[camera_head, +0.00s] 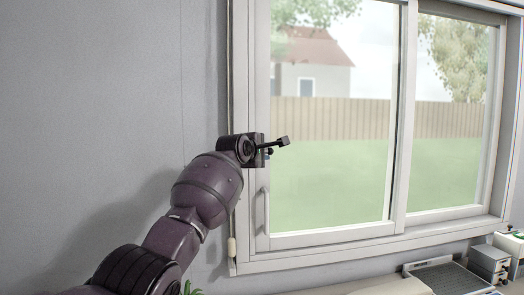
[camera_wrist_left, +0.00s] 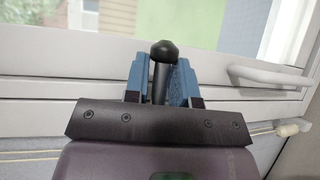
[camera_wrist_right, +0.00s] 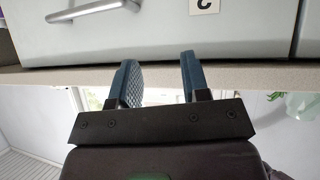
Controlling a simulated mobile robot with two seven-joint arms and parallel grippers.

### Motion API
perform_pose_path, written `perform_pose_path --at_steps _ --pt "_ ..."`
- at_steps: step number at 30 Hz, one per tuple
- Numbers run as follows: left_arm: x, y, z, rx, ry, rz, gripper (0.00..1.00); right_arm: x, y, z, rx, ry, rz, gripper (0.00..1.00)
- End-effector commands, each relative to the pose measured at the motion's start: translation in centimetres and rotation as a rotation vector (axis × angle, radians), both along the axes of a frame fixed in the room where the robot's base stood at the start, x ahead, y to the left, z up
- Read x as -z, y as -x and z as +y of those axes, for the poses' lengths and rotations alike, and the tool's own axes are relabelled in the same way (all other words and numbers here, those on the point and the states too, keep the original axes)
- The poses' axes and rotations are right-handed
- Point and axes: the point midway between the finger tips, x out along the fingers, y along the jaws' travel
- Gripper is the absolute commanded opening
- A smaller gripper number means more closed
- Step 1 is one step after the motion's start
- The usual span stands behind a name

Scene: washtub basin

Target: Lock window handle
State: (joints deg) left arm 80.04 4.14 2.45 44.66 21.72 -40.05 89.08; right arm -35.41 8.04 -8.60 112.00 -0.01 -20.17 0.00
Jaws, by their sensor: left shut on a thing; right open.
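The window (camera_head: 330,130) has a white frame and stands in the wall ahead. My left gripper (camera_head: 267,153) is at the left side of its frame, above a white pull handle (camera_head: 262,212). In the left wrist view, the blue fingers of this gripper (camera_wrist_left: 161,80) are shut on a black window handle (camera_wrist_left: 163,52), a rod with a rounded knob that sticks up between them. The rod's lower part is hidden by the gripper body. My right gripper (camera_wrist_right: 157,82) is open and empty, and shows only in the right wrist view.
The white pull handle (camera_wrist_left: 268,76) lies just right of the fingers in the left wrist view. A sill and grey appliances (camera_head: 488,262) are at lower right. In the right wrist view, a white drawer front (camera_wrist_right: 160,30) with a metal handle and a beige edge (camera_wrist_right: 50,77) are close to the fingers.

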Motion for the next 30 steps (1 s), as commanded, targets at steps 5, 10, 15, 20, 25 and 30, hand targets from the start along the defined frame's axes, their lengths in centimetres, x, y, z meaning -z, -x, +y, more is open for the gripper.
perform_pose_path --at_steps 5,10,15,20,25,30 --pt "0.2 0.0 0.0 -0.001 -0.001 0.003 0.00 0.0 0.0 0.0 0.001 -0.001 0.000 0.43" --pt "0.2 0.0 0.0 -0.001 -0.001 0.003 0.40 0.0 0.0 0.0 0.000 0.000 0.000 0.43" --pt "0.1 0.0 0.0 0.000 0.000 0.002 0.40 0.0 0.0 0.0 0.000 0.000 0.001 0.43" --pt "0.1 0.1 0.1 0.000 0.001 0.000 0.40 0.1 0.0 0.0 0.001 -0.001 0.000 0.43" --pt "0.0 1.0 0.4 0.002 0.002 -0.001 0.40 0.6 -0.1 0.0 0.000 -0.001 -0.002 0.43" --pt "-0.1 2.4 1.1 0.000 0.002 0.000 0.40 1.0 -0.3 0.0 -0.001 0.000 -0.010 0.43"
